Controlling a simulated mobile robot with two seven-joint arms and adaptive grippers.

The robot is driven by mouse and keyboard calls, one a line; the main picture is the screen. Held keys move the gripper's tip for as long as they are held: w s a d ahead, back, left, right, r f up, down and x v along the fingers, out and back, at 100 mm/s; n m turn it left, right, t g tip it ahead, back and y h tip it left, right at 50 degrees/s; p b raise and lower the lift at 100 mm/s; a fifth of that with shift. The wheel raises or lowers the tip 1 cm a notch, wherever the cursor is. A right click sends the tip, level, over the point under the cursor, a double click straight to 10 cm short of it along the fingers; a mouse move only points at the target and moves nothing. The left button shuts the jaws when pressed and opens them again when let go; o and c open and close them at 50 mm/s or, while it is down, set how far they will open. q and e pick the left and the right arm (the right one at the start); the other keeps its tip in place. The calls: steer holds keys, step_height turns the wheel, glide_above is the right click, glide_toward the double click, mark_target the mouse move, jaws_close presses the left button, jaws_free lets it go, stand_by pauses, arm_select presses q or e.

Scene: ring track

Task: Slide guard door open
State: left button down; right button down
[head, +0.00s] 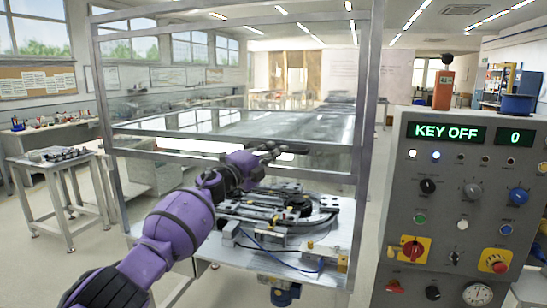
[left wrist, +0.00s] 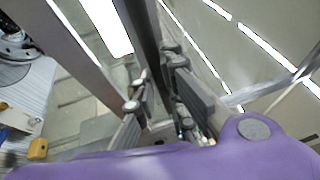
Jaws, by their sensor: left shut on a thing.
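The guard door (head: 180,134) is a clear panel with grey metal bars, set in a tall metal frame (head: 367,120) in front of me. My left gripper (head: 264,152), on a purple arm, is at the door's lower edge, right of its middle. In the left wrist view, the two dark fingers (left wrist: 157,98) are shut on a dark upright bar (left wrist: 142,40) that runs between them. This bar looks like part of the door, but its join is hidden. My right gripper is in neither view.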

arm_select(q)
steer(key=c, duration=1.9)
jaws_free()
steer(key=shift+o, duration=0.4)
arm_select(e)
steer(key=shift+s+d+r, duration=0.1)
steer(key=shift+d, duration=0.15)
arm_select(q)
steer(key=v, duration=1.2)
